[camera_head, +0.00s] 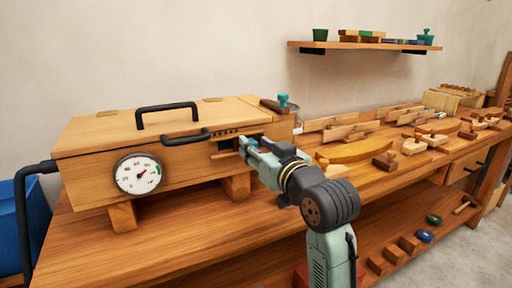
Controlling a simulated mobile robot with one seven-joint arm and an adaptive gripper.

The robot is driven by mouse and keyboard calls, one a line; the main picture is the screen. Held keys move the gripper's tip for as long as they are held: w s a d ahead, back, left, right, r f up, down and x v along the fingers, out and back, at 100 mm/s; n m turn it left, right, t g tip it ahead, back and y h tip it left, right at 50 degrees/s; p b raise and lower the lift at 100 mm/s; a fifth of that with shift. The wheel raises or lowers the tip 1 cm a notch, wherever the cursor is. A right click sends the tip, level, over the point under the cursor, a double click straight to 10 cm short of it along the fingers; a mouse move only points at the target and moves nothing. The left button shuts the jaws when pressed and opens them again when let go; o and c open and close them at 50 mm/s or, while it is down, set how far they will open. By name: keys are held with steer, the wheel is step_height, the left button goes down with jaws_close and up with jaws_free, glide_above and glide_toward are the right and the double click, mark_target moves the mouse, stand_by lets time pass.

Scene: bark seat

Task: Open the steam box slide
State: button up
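The wooden steam box (85,172) stands on blocks at the left of the workbench, with a black handle (166,108) on its lid and a round white gauge (138,174) on its front. A second black handle (187,139) is at the upper front edge. A row of small dark holes and a dark slot (226,143) lie right of it, with a thin wooden strip (227,154), perhaps part of the slide. My gripper (245,150) reaches in from the right against the slot's right end. Its fingers cover that spot, so contact and grip are unclear.
The workbench (180,235) is bare in front of the box. Several wooden pieces, including a curved one (356,151), lie to the right. A wall shelf (365,46) is above. A black pipe (25,200) and a blue container (38,219) are at the left.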

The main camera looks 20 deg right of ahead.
steer(key=shift+a, duration=0.1)
steer(key=s, duration=1.2)
steer(key=shift+d, duration=0.2)
stand_by(1.0)
